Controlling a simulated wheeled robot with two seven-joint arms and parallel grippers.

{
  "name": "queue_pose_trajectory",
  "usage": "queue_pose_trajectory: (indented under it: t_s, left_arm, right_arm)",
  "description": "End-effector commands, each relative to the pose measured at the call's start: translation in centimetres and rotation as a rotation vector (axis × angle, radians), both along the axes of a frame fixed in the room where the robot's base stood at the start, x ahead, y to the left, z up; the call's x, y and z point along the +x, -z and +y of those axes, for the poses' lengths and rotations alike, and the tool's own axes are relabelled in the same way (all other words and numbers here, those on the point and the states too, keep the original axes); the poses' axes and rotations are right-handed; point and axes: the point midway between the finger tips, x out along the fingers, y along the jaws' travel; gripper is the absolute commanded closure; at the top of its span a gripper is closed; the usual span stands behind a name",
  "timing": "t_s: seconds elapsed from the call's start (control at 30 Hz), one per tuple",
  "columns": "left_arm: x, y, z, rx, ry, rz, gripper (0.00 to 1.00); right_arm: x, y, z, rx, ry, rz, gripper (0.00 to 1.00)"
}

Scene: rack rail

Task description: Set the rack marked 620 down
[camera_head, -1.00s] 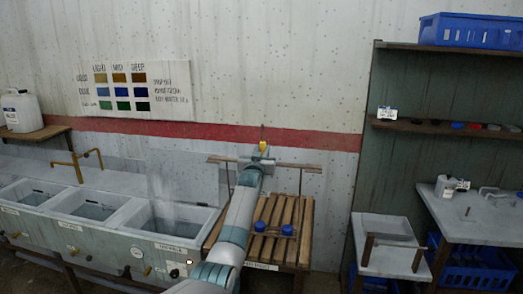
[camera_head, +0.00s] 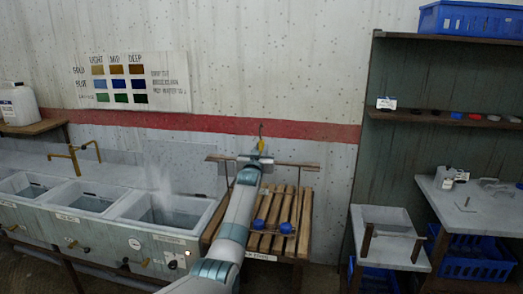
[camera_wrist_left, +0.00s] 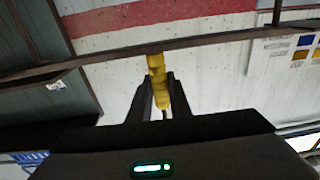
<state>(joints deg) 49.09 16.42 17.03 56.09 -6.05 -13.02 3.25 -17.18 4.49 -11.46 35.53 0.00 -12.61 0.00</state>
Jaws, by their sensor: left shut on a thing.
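My left gripper (camera_head: 256,158) reaches in over the slatted wooden bench. It is shut on a yellow grip (camera_head: 261,147) with a thin dark hook above it, which I take for part of the rack. In the left wrist view the yellow grip (camera_wrist_left: 158,82) stands between the fingers. A long brown bar (camera_head: 297,164) crosses right at the grip, above the bench; I cannot tell whether it is joined to the grip or only behind it. No number 620 is readable. The gripper hides the rack's lower part. My right gripper is out of view.
The wall is close behind.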

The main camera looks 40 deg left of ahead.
Motion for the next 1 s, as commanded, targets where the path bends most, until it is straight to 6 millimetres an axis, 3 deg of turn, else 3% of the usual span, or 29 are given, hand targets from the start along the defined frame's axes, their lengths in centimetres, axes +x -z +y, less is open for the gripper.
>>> queue_pose_trajectory:
  t_s: [0.73, 0.77, 0.83, 1.0]
  left_arm:
    - [-0.01, 0.50, 0.03, 0.002, 0.000, -0.005, 1.00]
    - [0.00, 0.45, 0.03, 0.002, 0.000, -0.005, 0.78]
    - [0.00, 0.47, 0.02, 0.002, 0.000, -0.004, 0.61]
    - [-0.01, 0.59, 0.02, 0.001, 0.000, -0.002, 0.61]
  right_arm:
    - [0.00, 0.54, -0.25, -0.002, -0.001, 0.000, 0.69]
    - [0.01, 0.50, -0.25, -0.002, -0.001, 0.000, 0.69]
    - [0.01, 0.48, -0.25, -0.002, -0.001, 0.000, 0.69]
    - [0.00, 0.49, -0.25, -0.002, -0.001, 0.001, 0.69]
